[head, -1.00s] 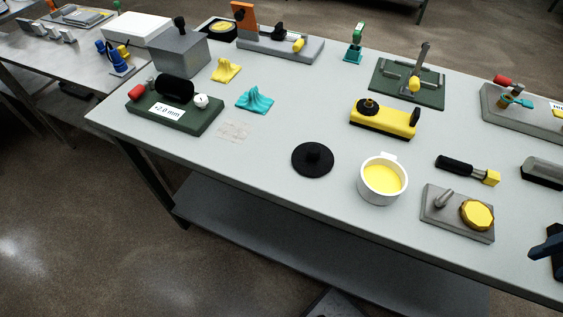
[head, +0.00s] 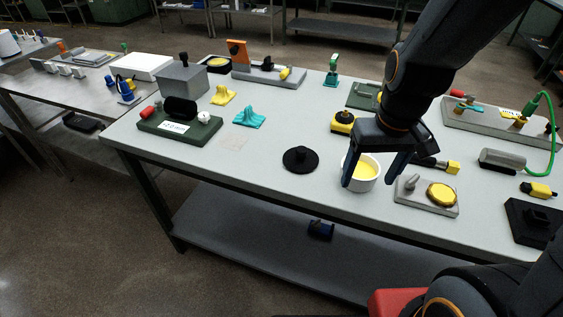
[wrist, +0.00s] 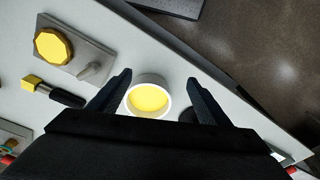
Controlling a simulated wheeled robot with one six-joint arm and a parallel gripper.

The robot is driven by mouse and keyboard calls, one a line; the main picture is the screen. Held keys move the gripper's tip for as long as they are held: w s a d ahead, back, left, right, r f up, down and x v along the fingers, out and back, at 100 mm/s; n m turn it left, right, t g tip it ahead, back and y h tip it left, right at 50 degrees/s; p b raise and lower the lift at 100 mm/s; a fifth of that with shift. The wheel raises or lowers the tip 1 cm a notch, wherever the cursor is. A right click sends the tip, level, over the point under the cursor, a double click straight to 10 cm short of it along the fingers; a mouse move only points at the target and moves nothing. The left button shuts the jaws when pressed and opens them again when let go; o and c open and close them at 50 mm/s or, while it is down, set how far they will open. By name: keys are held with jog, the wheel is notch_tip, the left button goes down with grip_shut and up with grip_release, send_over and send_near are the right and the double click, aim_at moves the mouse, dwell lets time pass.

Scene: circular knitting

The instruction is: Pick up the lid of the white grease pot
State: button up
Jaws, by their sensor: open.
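The white grease pot (head: 361,180) stands uncovered on the table with yellow grease inside. It also shows in the wrist view (wrist: 149,96), between my two fingers. A round black lid with a central knob (head: 300,160) lies flat on the table just left of the pot. In the wrist view a small dark part, likely the lid, shows beside the right finger and is mostly hidden by it. My gripper (head: 375,182) is open and empty, above the pot in the head view, its fingers covering part of it. I cannot tell its exact height.
A grey plate with a yellow knob (head: 441,194) sits right of the pot, with a black-and-yellow tool (head: 451,167) behind it. The table is clear around the lid's front and left.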

aim_at(303, 150)
jog(key=o, duration=0.6)
jog(key=w+a+n+y, duration=0.1)
jog(key=w+a+n, duration=0.2)
jog(key=w, duration=0.1)
jog(key=w+a+n+t+y+p, duration=0.1)
jog(key=w+a+n, duration=0.2)
jog(key=w+a, duration=0.1)
jog(key=w+a+r+n+y, duration=0.1)
jog(key=w+a+n, duration=0.1)
jog(key=w+a, duration=0.2)
jog(key=shift+n+t, duration=0.3)
jog(key=shift+n, duration=0.1)
jog(key=shift+w+a+f, duration=0.2)
jog(key=shift+w+f, duration=0.05)
jog(key=shift+w+a+f, duration=0.15)
jog(key=shift+a+f, duration=0.05)
jog(key=shift+f, duration=0.2)
jog(key=shift+x, duration=3.25)
